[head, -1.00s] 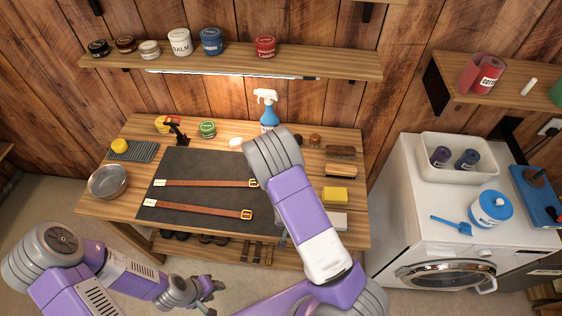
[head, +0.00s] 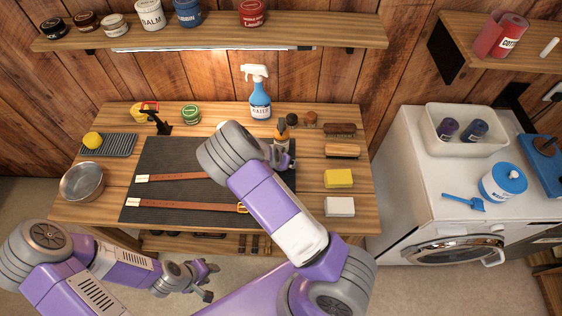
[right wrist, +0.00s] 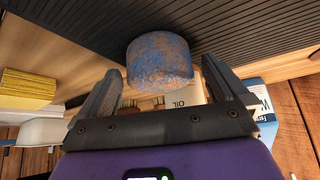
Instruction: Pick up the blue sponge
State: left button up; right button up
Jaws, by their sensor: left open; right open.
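In the right wrist view, a round, speckled blue-and-brown block (right wrist: 160,64), apparently the blue sponge, shows between the fingertips of my right gripper (right wrist: 160,78). The fingers are open, with a visible gap on each side of it. I cannot tell how deep it sits between them. In the head view the sponge is not visible, and my right forearm covers part of the dark mat (head: 165,160). My right gripper (head: 286,160) partly shows there beside the forearm. My left gripper (head: 205,282) is open and empty in front of the bench.
A yellow block (head: 338,178), a white block (head: 340,207) and brushes (head: 342,151) line the bench's right side. A spray bottle (head: 260,98) and an oil bottle (head: 281,132) stand behind. Two belts (head: 185,206) lie on the mat. A washing machine (head: 410,185) stands right.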

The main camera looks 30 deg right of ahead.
jog(key=shift+w+d+f, duration=0.15)
jog(key=shift+f, duration=0.15)
jog(key=c, duration=1.1)
jog(key=shift+o, duration=0.2)
jog(key=shift+r, duration=0.15)
